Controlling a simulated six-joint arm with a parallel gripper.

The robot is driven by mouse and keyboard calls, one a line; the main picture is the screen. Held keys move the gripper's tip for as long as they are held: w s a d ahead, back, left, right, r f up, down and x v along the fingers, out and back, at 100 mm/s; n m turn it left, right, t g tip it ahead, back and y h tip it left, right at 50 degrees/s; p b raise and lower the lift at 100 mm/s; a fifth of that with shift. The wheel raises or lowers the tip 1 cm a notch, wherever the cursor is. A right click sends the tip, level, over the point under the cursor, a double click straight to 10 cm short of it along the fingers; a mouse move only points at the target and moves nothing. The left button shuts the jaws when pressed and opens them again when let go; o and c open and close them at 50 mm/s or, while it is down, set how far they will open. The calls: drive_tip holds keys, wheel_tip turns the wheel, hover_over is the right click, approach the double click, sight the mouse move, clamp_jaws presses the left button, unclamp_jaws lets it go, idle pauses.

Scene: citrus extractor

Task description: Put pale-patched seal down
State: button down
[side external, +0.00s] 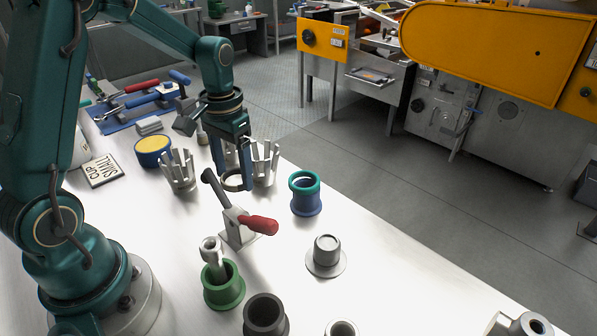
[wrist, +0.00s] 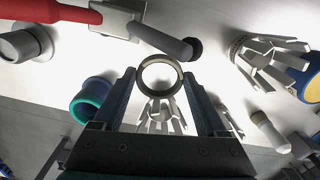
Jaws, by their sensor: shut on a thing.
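A grey-brown ring, the seal, shows in the wrist view (wrist: 160,57) between the fingertips, with its hole facing the camera. In the side view the seal (side external: 229,188) is low over the bench, behind the toggle clamp and partly covered by the fingers. My gripper (side external: 236,174) points down and is shut on the seal; in the wrist view its fingers (wrist: 160,77) press on the ring's left and right sides. I cannot tell whether the ring touches the bench. Its pale patches are not clear at this size.
A toggle clamp (side external: 240,230) with a red handle stands just in front. Silver finned cups (side external: 178,172) (side external: 265,165) flank my gripper. A blue cup with teal rim (side external: 306,200), a grey flanged plug (side external: 326,256) and a green cup (side external: 223,290) stand nearby.

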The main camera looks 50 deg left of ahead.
sight(239, 203)
drive_tip(key=shift+f, duration=2.5)
drive_tip(key=shift+f, duration=0.15)
unclamp_jaws()
wheel_tip(239, 203, up, 12)
drive_tip(key=f, duration=0.1)
drive_tip(key=s+d+r+m+t, duration=0.2)
drive_tip(key=s+d+r+t, duration=0.2)
drive_tip(key=s+d, duration=0.5)
drive_tip(key=s+t, duration=0.1)
drive_tip(key=s, duration=0.1)
drive_tip(key=shift+s+d+r+t, duration=0.2)
drive_tip(key=shift+s+d+t, duration=0.05)
drive_tip(key=shift+s+t, duration=0.1)
